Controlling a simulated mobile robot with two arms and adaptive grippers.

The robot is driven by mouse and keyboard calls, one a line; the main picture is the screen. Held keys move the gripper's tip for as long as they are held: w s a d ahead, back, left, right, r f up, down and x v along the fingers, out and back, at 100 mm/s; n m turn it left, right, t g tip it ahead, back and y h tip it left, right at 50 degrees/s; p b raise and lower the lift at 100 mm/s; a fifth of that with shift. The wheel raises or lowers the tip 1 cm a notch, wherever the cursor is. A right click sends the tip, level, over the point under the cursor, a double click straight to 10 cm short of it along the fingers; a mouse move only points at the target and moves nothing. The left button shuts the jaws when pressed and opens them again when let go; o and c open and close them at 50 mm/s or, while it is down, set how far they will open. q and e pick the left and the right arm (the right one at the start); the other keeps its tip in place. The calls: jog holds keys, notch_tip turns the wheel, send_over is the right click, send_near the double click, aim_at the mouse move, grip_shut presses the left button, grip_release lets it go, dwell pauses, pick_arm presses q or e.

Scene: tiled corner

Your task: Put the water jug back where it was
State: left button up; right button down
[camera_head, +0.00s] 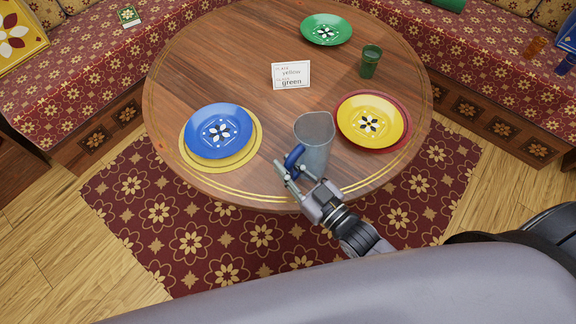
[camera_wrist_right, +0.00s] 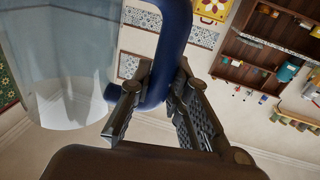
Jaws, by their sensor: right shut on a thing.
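The water jug (camera_head: 314,146) is clear grey with a blue handle (camera_head: 293,157). It is over the near edge of the round wooden table (camera_head: 258,92), between the blue plate and the yellow plate. My right gripper (camera_head: 287,171) is shut on the blue handle. In the right wrist view the handle (camera_wrist_right: 172,45) passes between the fingers (camera_wrist_right: 155,92), and the jug's clear body (camera_wrist_right: 65,60) fills the left side. I cannot tell whether the jug's base touches the table. My left gripper is not in view.
A blue plate (camera_head: 218,131) on a yellow mat is left of the jug. A yellow plate (camera_head: 370,120) on a red mat is close on its right. A card (camera_head: 291,75), a green cup (camera_head: 370,62) and a green plate (camera_head: 326,29) are farther back. A patterned bench (camera_head: 75,95) surrounds the table.

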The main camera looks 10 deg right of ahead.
jog(key=shift+r, duration=0.15)
jog(key=c, duration=2)
grip_release()
jog(key=shift+f, duration=0.25)
jog(key=o, duration=0.5)
jog(key=shift+r, duration=0.25)
jog(key=v, duration=1.2)
jog(key=shift+b, duration=0.3)
jog(key=shift+a+f, duration=0.1)
